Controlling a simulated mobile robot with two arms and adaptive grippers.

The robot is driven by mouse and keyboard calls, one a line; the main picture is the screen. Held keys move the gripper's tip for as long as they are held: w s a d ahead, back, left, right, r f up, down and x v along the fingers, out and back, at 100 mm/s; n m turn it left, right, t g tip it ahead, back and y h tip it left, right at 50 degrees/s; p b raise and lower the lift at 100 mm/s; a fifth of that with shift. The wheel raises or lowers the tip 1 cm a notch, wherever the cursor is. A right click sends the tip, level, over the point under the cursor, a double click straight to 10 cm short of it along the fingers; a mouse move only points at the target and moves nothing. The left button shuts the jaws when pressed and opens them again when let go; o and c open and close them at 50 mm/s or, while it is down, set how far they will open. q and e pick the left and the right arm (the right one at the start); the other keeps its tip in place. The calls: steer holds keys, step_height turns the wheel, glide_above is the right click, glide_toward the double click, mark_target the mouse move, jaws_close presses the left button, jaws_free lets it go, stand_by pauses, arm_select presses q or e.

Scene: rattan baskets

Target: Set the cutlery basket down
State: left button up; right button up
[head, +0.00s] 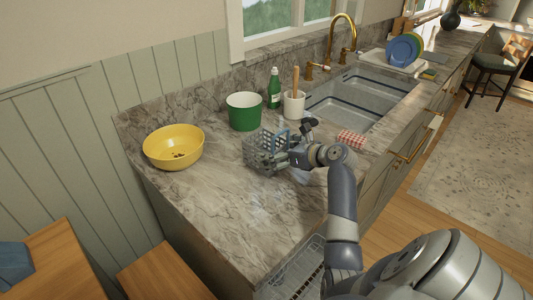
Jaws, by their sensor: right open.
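The cutlery basket (250,151) is a grey lattice basket with a blue handle part, on the marble counter (225,200) in front of the green pot. My right gripper (273,160) is at its right front side, with the fingers overlapping the basket in the picture. The gripper is open. I cannot tell whether the fingers touch the basket. The gripper hides the basket's right part. My left gripper is not in view.
A yellow bowl (173,147), a green pot (244,110), a green bottle (274,88) and a white utensil holder (294,104) stand around the basket. A red checked cloth (351,138) lies by the sink (355,100). The counter's front left is clear.

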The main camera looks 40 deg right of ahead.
mark_target(252, 159)
steer(key=shift+w, duration=0.5)
steer(key=shift+p+x, duration=0.35)
steer(key=shift+x, duration=1.6)
steer(key=shift+d, duration=0.1)
steer(key=shift+s, duration=0.1)
steer(key=c, duration=1.2)
steer(key=shift+r, duration=0.15)
